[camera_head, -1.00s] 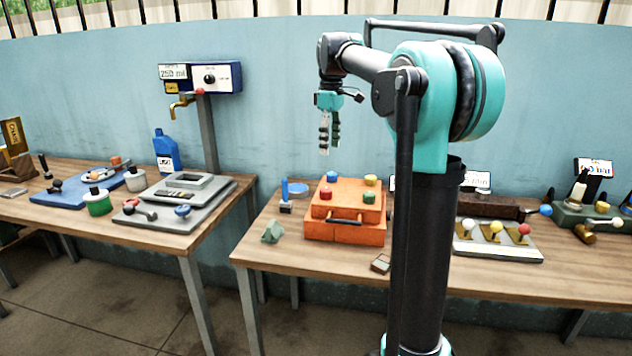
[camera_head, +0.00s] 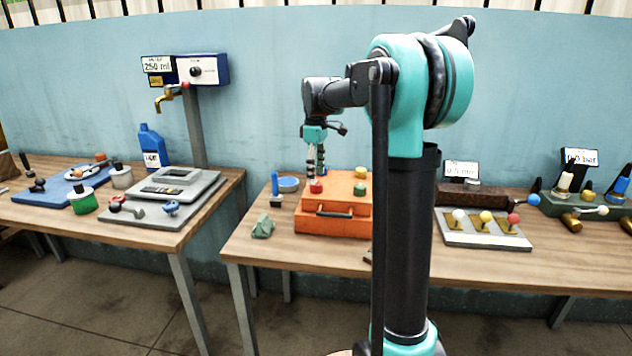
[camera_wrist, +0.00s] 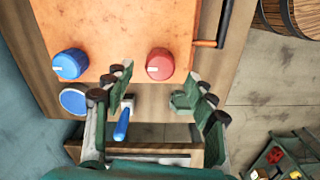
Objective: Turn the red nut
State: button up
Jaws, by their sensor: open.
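The red nut (camera_head: 316,187) is a round knob with a pale mark, on top of the orange box (camera_head: 330,223). In the wrist view the red nut (camera_wrist: 160,66) lies just beyond the fingertips, roughly midway between them. My gripper (camera_head: 315,174) points down just above the red nut; its fingers (camera_wrist: 164,82) are spread and hold nothing. I cannot tell whether a finger touches the nut. The blue nut (camera_wrist: 70,64) sits beside it, hidden behind my gripper in the head view. The yellow nut (camera_head: 361,172) and green nut (camera_head: 360,188) are on the same box.
The box has a dark front handle (camera_head: 334,214). A blue-handled tool (camera_wrist: 123,122) and a round blue-topped item (camera_head: 289,184) lie left of it. A green block (camera_head: 263,225) is near the table's front. A lever panel (camera_head: 485,235) stands to the right.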

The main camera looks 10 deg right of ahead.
aim_at(316, 186)
jog(key=shift+f, duration=1.7)
jog(key=c, duration=1.2)
